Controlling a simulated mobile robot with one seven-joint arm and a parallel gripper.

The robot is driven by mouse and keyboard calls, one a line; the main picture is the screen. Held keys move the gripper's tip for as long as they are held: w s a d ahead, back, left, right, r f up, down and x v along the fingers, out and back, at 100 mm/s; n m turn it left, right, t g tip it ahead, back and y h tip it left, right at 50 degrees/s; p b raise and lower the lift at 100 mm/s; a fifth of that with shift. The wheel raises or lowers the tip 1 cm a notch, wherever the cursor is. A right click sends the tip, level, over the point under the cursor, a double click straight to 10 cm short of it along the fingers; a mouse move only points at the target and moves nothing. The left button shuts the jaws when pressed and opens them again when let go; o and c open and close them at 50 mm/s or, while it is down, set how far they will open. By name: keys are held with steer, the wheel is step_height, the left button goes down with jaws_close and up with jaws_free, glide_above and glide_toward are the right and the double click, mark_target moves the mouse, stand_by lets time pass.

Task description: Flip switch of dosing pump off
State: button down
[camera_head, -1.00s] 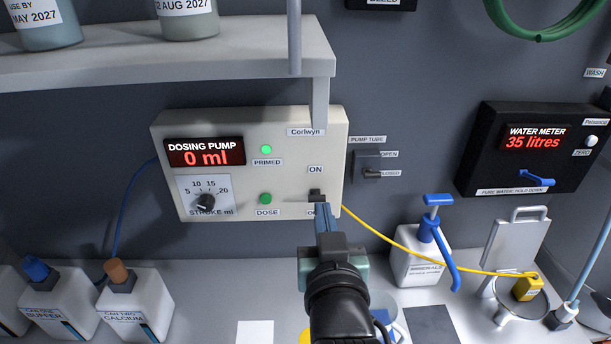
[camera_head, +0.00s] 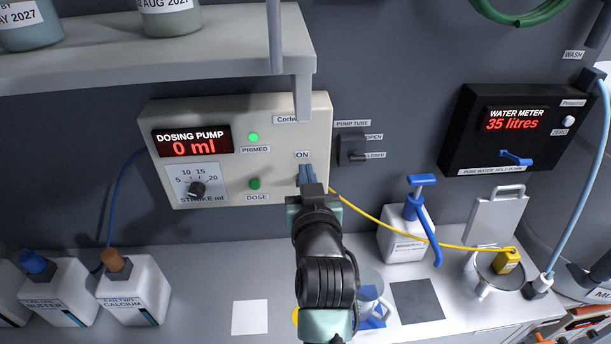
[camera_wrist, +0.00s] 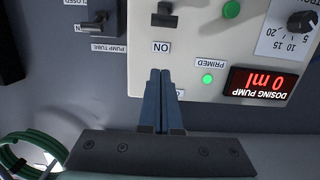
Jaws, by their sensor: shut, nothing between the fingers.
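The dosing pump (camera_head: 225,110) is a cream wall box in the head view, with a red display reading 0 ml. My gripper (camera_head: 306,170) is shut and empty in front of its lower right part, just below the ON label, and hides the switch there. In the wrist view, where the pump appears upside down, the small dark switch (camera_wrist: 164,16) shows beyond the ON label (camera_wrist: 162,47). My gripper's blue fingertips (camera_wrist: 160,72) are together, short of that label and apart from the switch in the picture. I cannot tell the lever's position clearly.
The green PRIMED lamp (camera_head: 253,137) is lit; a DOSE button (camera_head: 254,184) and stroke dial (camera_head: 197,189) are left of the switch. A shelf (camera_head: 150,62) overhangs the pump. A pump tube valve (camera_head: 352,150) and yellow cable (camera_head: 385,226) are to the right.

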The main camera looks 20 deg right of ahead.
steer(key=shift+w+d+f+p, duration=0.1)
steer(key=shift+w+f+p, duration=0.3)
steer(key=shift+f, duration=0.35)
steer(key=shift+w+d+f+p, duration=0.15)
steer(key=shift+w+f+p, duration=0.1)
steer(key=shift+w+f, duration=0.35)
steer(key=shift+w+d+f+p, duration=0.1)
steer(key=shift+w+f+p, duration=0.2)
steer(key=shift+f, duration=0.55)
steer(key=shift+s+f+b, duration=0.1)
steer(key=shift+f+b, duration=0.05)
steer(key=shift+b, duration=0.25)
steer(key=shift+f+t+b, duration=0.1)
steer(key=shift+t+b, duration=0.2)
steer(key=shift+b, duration=0.45)
